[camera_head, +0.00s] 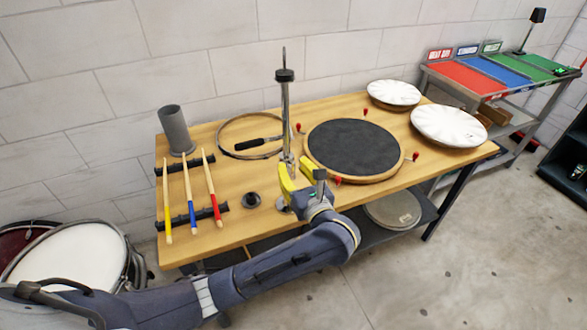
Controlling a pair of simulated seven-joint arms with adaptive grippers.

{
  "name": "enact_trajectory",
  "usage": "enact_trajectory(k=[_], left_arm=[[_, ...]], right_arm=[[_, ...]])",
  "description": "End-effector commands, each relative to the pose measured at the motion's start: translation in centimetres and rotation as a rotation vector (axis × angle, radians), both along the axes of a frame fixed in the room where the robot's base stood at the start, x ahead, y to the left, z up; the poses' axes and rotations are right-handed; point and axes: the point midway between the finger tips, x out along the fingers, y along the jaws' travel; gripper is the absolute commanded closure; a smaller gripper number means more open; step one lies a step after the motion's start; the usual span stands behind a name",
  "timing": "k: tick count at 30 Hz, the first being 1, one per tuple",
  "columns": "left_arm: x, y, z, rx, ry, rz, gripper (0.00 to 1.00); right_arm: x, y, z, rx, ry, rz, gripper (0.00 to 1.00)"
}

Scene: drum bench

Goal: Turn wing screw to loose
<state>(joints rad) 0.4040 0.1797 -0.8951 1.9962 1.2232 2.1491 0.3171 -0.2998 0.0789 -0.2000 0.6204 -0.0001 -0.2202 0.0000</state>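A metal stand (286,115) with a black cap near its top rises from the bench. A small metal fitting (287,157), perhaps the wing screw, shows low on its rod; it is too small to make out its shape. My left gripper (295,166) reaches in from the front, with its yellow fingers spread on either side of the stand's lower part, near this fitting. The fingers look open, and I cannot tell whether they touch it. The gripper hides part of the stand's base (282,204). My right gripper is not in view.
Right of the stand lies a round black drum pad (352,148) with red-tipped fittings. Left are a hoop (228,137), drumsticks (187,187) on a rack, and a grey cylinder (175,130). A wall stands behind.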

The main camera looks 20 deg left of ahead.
Motion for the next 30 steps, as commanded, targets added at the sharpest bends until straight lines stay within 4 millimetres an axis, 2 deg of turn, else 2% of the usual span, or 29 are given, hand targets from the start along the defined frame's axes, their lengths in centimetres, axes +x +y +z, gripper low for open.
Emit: enact_trajectory(k=[2,11,23,30], left_arm=[[-0.01,-0.01,0.00,0.000,0.000,0.000,0.66],[-0.02,-0.01,0.01,0.000,0.000,0.000,1.00],[-0.03,0.00,0.01,-0.016,-0.013,0.000,1.00],[-0.07,0.09,0.01,-0.113,-0.091,0.002,1.00]], right_arm=[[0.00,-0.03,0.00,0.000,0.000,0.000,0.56],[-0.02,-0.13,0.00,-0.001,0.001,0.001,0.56],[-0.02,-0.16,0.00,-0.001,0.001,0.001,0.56],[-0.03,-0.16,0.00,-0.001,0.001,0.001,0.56]])
